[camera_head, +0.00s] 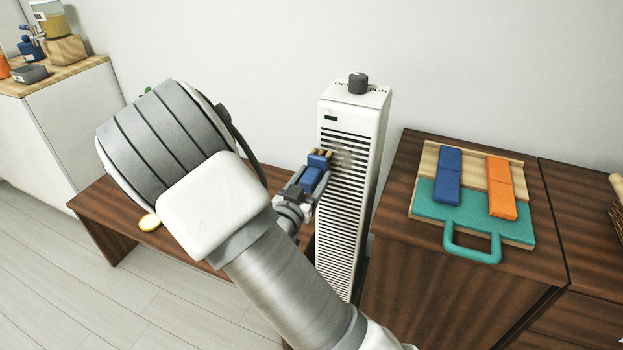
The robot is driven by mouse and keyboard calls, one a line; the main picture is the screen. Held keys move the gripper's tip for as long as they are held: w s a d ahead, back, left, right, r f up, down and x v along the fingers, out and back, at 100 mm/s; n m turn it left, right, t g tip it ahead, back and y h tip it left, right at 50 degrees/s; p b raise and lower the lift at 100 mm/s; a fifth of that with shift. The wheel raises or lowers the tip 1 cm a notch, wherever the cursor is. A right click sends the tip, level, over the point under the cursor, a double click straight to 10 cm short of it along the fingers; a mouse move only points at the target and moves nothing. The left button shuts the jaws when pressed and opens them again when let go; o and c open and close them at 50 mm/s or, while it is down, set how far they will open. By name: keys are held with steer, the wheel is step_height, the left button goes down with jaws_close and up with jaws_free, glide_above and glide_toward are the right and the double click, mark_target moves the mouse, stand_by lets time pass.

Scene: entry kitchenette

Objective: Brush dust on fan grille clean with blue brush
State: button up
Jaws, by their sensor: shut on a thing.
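The fan (352,210) is a tall white tower with a dark slatted grille (340,220) on its front and a grey knob on top. A greyish dust patch (343,157) shows on the upper part of the grille. My gripper (309,182) is shut on the blue brush (313,177), at the left of the upper grille. The brush's tan bristle end (320,156) points up and right, close to the dust patch. I cannot tell whether the bristles touch the grille. My arm covers part of the low bench and the area left of the fan.
A brown cabinet (400,285) stands right of the fan, with a wooden board, blue and orange blocks and a teal handled piece (470,222) on top. A white cabinet (75,125) stands at far left.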

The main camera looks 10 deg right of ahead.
mark_target(316, 158)
steer(key=shift+w+d, duration=0.2)
steer(key=shift+w, duration=0.05)
steer(key=shift+s+d+b, duration=1.1)
steer(key=shift+s+d, duration=1.9)
steer(key=shift+d, duration=1.05)
steer(key=shift+w+a+r+p, duration=0.35)
steer(key=shift+w+a, duration=0.65)
steer(key=shift+a, duration=0.35)
steer(key=shift+w+a+r+p, duration=0.35)
steer(key=shift+w+a, duration=0.65)
steer(key=shift+a, duration=0.35)
steer(key=shift+w+a+r+p, duration=0.25)
steer(key=shift+w+a+p, duration=0.15)
steer(key=shift+w+a, duration=0.8)
steer(key=shift+s+a+r+p, duration=0.1)
steer(key=shift+r+p, duration=0.65)
steer(key=shift+r, duration=0.25)
steer(key=shift+s+d+f+b, duration=0.1)
steer(key=shift+s+d+b, duration=0.25)
steer(key=shift+s+d, duration=0.85)
steer(key=shift+s+d+r+b, duration=0.1)
steer(key=shift+s+d+b, duration=0.3)
steer(key=shift+s+d, duration=0.75)
steer(key=shift+s+d+f+b, duration=0.1)
steer(key=shift+s+d+b, duration=0.4)
steer(key=shift+d, duration=1.2)
steer(key=shift+s, duration=0.15)
